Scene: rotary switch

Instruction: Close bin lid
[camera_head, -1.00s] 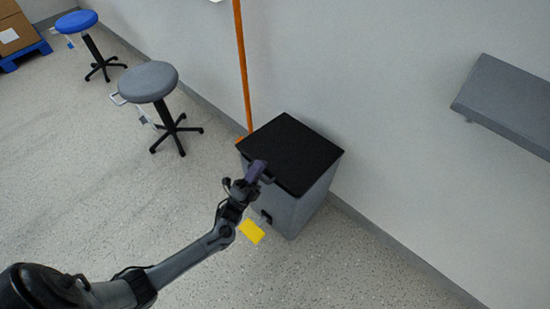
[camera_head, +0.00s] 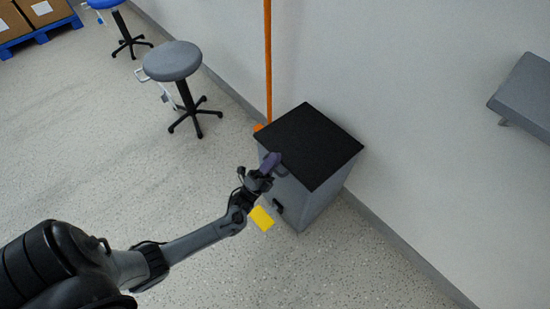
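The bin (camera_head: 310,205) is a grey box standing on the floor against the wall. Its flat black lid (camera_head: 311,143) lies over the top and looks level with the rim. My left gripper (camera_head: 271,162) reaches in from the left and is at the lid's front left edge. The gripper looks very close to that edge, but I cannot tell whether it touches. The fingers are too small and dark to show whether they are open or shut. My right gripper is not in view.
A yellow pedal or tag (camera_head: 261,218) shows low beside the bin. An orange pole (camera_head: 267,70) stands behind it. A grey stool (camera_head: 172,62) and a blue stool (camera_head: 106,4) stand to the left. A grey bench (camera_head: 525,97) is at the right. The floor in front is clear.

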